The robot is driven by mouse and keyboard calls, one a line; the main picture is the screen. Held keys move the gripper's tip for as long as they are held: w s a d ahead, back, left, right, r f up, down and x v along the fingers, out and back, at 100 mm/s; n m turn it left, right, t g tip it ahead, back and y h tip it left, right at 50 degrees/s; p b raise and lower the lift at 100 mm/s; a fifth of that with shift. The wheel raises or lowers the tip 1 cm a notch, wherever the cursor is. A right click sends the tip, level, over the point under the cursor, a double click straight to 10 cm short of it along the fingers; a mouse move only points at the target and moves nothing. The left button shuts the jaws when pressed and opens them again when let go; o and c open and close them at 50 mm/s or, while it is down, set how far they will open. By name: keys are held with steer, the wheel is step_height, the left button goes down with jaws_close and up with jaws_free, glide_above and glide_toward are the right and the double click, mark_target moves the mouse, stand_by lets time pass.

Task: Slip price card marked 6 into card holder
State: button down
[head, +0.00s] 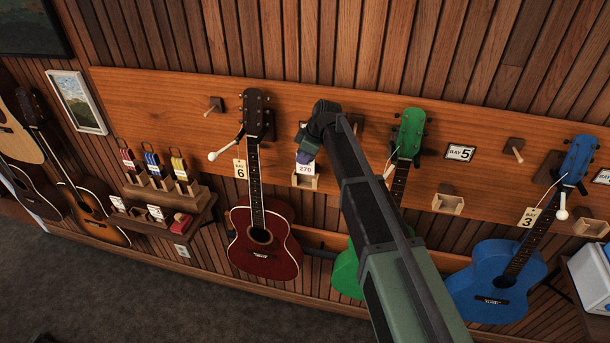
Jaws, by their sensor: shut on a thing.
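My gripper (305,155) is shut on a white price card (306,169) that reads 270. I see no 6 on the card's visible face. The card is upright, just above or at the mouth of a small wooden card holder (305,182) on the wall board. I cannot tell whether its lower edge is inside. My arm hides part of the wall behind.
A green ukulele (409,135) hangs partly behind my arm. A blue ukulele (500,280) with a BAY 3 tag (529,217) hangs at right. Other wooden holders (447,204) line the board. A wooden shelf (160,232) with small cards stands left.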

mark_target(300, 173)
step_height(300, 173, down, 5)
steer(key=b, duration=0.4)
steer(key=shift+w, duration=0.1)
steer(key=shift+r, duration=0.3)
steer(key=shift+f, duration=0.2)
steer(key=c, duration=1.3)
jaws_free()
steer(key=shift+r, duration=0.1)
steer(key=shift+o, duration=0.2)
